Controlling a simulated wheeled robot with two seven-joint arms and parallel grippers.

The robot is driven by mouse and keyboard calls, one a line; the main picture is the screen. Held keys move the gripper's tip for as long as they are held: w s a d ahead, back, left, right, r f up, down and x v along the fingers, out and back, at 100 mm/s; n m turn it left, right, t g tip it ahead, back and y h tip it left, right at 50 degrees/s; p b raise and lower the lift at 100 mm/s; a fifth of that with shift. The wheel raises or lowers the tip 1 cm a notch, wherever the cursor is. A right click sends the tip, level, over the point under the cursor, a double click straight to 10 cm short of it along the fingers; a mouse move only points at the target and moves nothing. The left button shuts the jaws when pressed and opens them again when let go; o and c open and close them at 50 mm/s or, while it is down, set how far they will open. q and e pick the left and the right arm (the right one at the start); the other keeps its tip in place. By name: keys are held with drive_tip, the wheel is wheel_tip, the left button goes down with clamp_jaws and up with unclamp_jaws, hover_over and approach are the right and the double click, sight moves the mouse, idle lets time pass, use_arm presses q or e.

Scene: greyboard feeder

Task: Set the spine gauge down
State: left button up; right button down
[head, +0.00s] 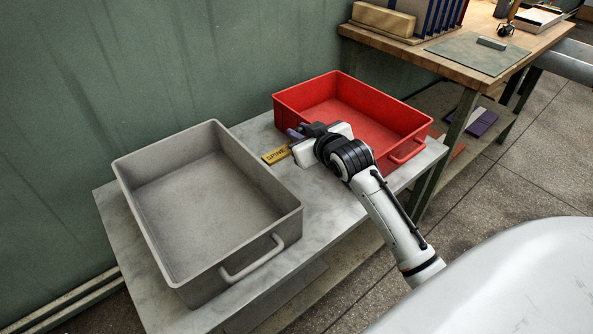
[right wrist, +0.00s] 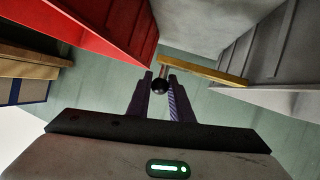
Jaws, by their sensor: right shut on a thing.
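The spine gauge is a yellow bar marked "SPINE" (head: 275,155), between the grey bin and the red bin in the head view. In the right wrist view the yellow bar (right wrist: 205,69) spans the gap between the bins, with a round black knob (right wrist: 159,87) at its end. My right gripper (head: 294,134) is shut on the gauge, its purple fingers (right wrist: 160,95) on either side of the knob. The arm hides part of the gauge in the head view. I cannot tell whether the bar touches the table. My left gripper is not in view.
An empty grey bin (head: 190,200) stands left and an empty red bin (head: 345,105) right on the grey table (head: 320,215). A wooden bench (head: 430,55) with folders and a mat is at the back right.

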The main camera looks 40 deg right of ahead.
wheel_tip(320, 180, down, 11)
drive_tip(key=b, duration=0.3)
drive_tip(key=shift+f, duration=0.1)
drive_tip(key=c, duration=1.6)
unclamp_jaws()
